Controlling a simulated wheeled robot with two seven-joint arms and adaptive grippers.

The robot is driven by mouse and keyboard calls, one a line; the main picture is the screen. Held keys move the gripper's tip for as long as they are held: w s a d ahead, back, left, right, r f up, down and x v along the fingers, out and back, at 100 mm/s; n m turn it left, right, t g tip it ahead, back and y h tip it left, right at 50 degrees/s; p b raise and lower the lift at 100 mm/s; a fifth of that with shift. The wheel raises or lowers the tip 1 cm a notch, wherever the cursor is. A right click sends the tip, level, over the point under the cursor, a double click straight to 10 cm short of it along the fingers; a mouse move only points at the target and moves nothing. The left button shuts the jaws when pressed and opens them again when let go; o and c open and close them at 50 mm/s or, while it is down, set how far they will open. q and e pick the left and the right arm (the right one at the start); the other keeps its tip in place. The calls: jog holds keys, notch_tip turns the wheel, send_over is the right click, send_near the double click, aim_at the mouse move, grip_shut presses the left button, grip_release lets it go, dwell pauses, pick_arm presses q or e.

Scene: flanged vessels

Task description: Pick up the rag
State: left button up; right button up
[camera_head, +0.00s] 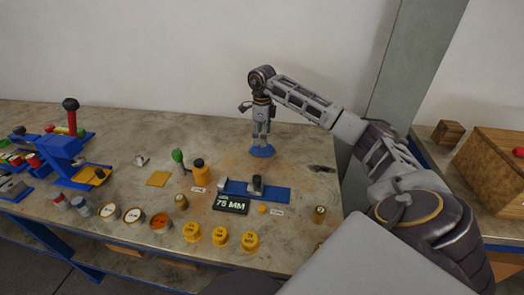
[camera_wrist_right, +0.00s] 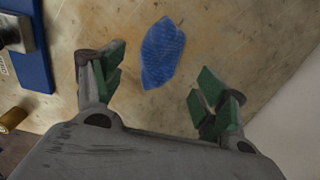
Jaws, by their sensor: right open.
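The rag (camera_head: 264,152) is a small blue cloth lying flat on the worn bench top, towards the back right in the head view. In the right wrist view the rag (camera_wrist_right: 163,53) lies ahead of the fingers, roughly between their lines. My right gripper (camera_head: 261,140) points down over the rag, and its fingertips partly hide the far side of it. In the wrist view my right gripper (camera_wrist_right: 158,88) has its green-padded fingers wide apart with nothing between them. The height gap to the rag is hard to judge. My left gripper is not in view.
A blue fixture (camera_head: 275,194) and a black "75 MM" display (camera_head: 230,204) stand in front of the rag. An orange bottle (camera_head: 199,169) is to the left. Yellow caps (camera_head: 220,236) line the front edge. A wooden crate (camera_head: 495,165) stands on the right. Bench behind the rag is clear.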

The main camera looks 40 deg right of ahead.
aim_at(262, 149)
jog(key=shift+f, duration=0.55)
notch_tip(262, 149, down, 4)
jog(key=shift+r+b, duration=0.2)
jog(key=shift+b, duration=0.15)
jog(key=shift+f, duration=0.3)
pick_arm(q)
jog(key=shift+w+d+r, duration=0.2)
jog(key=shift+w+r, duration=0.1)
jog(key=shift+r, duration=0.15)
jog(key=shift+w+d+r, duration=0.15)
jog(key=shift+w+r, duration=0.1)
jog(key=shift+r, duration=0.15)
pick_arm(e)
jog(key=c, duration=1.1)
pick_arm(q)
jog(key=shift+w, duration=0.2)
pick_arm(e)
jog(key=shift+c, duration=0.2)
